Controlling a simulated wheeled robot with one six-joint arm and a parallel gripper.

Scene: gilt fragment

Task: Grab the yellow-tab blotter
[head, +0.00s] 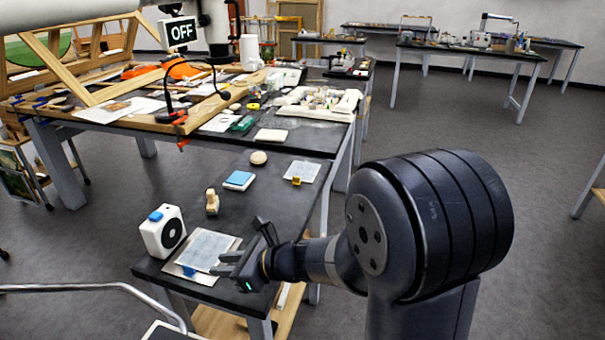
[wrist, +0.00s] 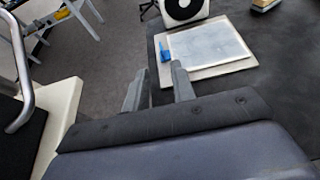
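The yellow-tab blotter (head: 306,170) is a pale flat sheet with a small yellow tab (head: 296,181). It lies near the right edge of the dark table in the head view and is out of the wrist view. A similar pale blotter with a blue tab (head: 205,249) lies on a light board at the table's near end. It also shows in the wrist view (wrist: 210,44). My gripper (head: 228,263) is open and empty, with its fingers close to the blue-tab blotter. In the wrist view the fingers (wrist: 159,72) stand apart, near the blue tab (wrist: 166,51).
A white box with a black disc (head: 162,231) stands left of the blue-tab blotter. A wooden-handled piece (head: 212,202), a blue-topped block (head: 238,180) and a cream round lump (head: 258,158) stand farther back. Table surface between them is bare. A cluttered workbench (head: 105,112) stands behind.

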